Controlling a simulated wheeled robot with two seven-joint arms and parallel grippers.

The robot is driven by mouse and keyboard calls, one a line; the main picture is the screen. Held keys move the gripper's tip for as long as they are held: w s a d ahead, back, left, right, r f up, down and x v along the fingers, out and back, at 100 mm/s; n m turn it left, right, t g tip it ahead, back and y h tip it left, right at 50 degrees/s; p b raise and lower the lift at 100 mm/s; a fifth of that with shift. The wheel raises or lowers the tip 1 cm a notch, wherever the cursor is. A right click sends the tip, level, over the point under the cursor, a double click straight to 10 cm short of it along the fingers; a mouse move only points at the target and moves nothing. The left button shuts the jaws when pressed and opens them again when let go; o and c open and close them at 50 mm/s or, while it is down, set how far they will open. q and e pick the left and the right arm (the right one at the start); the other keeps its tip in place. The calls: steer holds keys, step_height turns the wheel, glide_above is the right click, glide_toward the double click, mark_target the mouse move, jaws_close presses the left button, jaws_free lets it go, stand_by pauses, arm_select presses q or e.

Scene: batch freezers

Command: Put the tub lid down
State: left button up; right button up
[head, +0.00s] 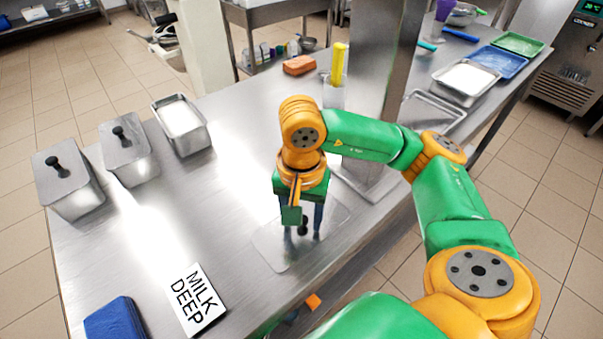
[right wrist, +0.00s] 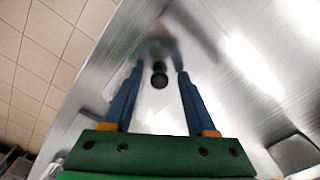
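The tub lid (head: 272,248) is a flat metal plate with a black knob. It appears to lie flat on the steel table near its front edge, below my right gripper (head: 303,222). In the right wrist view, the knob (right wrist: 159,75) is between the two blue fingers of my right gripper (right wrist: 159,77), with a gap on each side. The right gripper is open and points down. An open metal tub (head: 181,124) with white contents stands at the left. My left gripper is not in view.
Two lidded tubs (head: 68,182) (head: 128,150) stand at the left edge. A MILK DEEP sign (head: 196,300) and a blue cloth (head: 115,320) lie at the front left. A steel column (head: 375,70) rises behind my right arm. Trays (head: 497,62) lie at the far right.

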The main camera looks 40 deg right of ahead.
steer(key=shift+r+p, duration=0.4)
steer(key=shift+p, duration=0.05)
step_height(320, 180, up, 12)
steer(key=p, duration=0.3)
steer(key=shift+f, duration=0.2)
